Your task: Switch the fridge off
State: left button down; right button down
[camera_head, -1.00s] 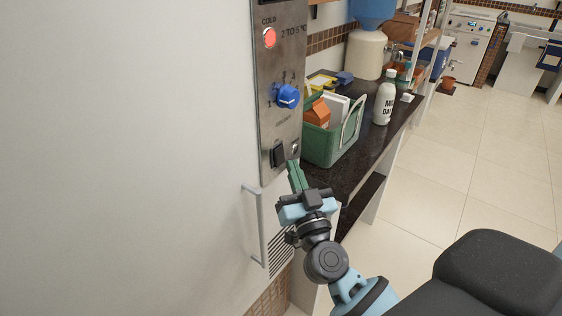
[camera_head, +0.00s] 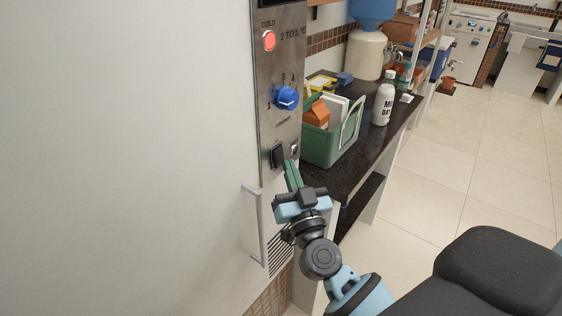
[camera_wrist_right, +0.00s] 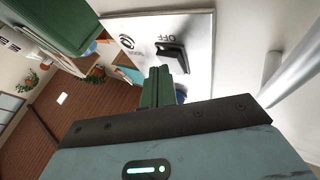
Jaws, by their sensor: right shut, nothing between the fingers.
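The fridge (camera_head: 130,150) fills the left of the head view. Its steel control panel (camera_head: 268,75) carries a lit red lamp (camera_head: 269,41), a blue dial (camera_head: 286,98) and a black switch (camera_head: 277,155) near the bottom. In the right wrist view, the black switch (camera_wrist_right: 174,54) stands out from the panel, with an "OFF" label beside it. My right gripper (camera_head: 289,164) is shut and empty. Its green fingertips are beside the switch; they also show in the wrist view (camera_wrist_right: 158,72). I cannot tell whether they touch it. My left gripper is out of view.
A vertical fridge handle (camera_head: 260,228) stands out below the panel. To the right, a dark counter (camera_head: 365,150) holds a green crate (camera_head: 320,148), a white bottle (camera_head: 384,100) and a large beige dispenser (camera_head: 365,55). Open tiled floor (camera_head: 470,140) lies further right.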

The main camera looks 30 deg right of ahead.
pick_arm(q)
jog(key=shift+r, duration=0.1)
pick_arm(e)
jog(key=shift+w+a+f, duration=0.1)
jog(key=shift+w+a, duration=0.05)
jog(key=shift+w, duration=0.15)
dwell(0.7)
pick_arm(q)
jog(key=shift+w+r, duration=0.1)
pick_arm(e)
jog(key=shift+s, duration=0.1)
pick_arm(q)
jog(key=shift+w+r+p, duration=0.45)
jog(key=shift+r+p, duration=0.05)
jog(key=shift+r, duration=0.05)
pick_arm(e)
jog(key=shift+s+d, duration=0.3)
jog(key=shift+s, duration=0.35)
